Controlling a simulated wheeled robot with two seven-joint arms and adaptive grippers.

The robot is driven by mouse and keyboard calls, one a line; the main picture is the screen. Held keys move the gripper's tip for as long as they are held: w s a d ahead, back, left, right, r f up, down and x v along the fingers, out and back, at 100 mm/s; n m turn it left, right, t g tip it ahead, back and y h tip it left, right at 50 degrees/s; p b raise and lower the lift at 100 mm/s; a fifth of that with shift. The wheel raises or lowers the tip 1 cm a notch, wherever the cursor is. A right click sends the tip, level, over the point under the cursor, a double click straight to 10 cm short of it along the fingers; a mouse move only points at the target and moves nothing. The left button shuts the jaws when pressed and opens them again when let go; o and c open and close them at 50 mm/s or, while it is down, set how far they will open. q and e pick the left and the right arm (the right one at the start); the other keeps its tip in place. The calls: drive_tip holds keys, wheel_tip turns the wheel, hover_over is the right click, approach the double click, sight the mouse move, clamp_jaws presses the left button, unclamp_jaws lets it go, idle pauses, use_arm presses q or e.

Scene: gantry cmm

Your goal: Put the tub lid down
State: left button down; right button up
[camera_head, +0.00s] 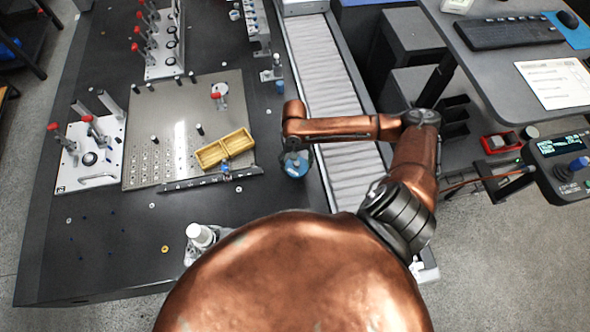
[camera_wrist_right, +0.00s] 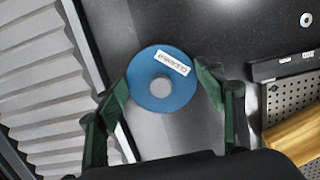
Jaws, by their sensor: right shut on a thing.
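The tub lid is a round blue disc with a grey centre and a white printed label; it shows in the right wrist view (camera_wrist_right: 180,97) between my fingers. In the head view the blue lid (camera_head: 296,168) shows below my right gripper (camera_head: 294,158), over the dark table's right edge strip beside the conveyor. In the wrist view my right gripper (camera_wrist_right: 165,88) is shut on the lid, with one green finger on each side of the rim. I cannot tell whether the lid touches the table. My left gripper is not in view.
A ribbed conveyor (camera_head: 330,75) runs along the table's right side. A yellow divided tray (camera_head: 224,149) sits on the perforated plate (camera_head: 160,120) to the left. A white cylinder (camera_head: 200,236) stands near the front. The dark table (camera_head: 110,250) is mostly clear at front left.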

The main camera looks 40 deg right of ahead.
sight(295, 170)
drive_tip(key=shift+a+f, duration=0.3)
drive_tip(key=shift+f, duration=0.05)
wheel_tip(295, 170, down, 3)
drive_tip(key=shift+f+b, duration=0.15)
drive_tip(key=shift+b, duration=0.35)
drive_tip(key=o, duration=1.2)
drive_tip(key=shift+o, duration=0.2)
wheel_tip(295, 170, up, 12)
drive_tip(key=w+p, duration=0.1)
drive_tip(key=p, duration=0.1)
drive_tip(key=shift+w+d, duration=0.3)
drive_tip(key=shift+d, duration=0.05)
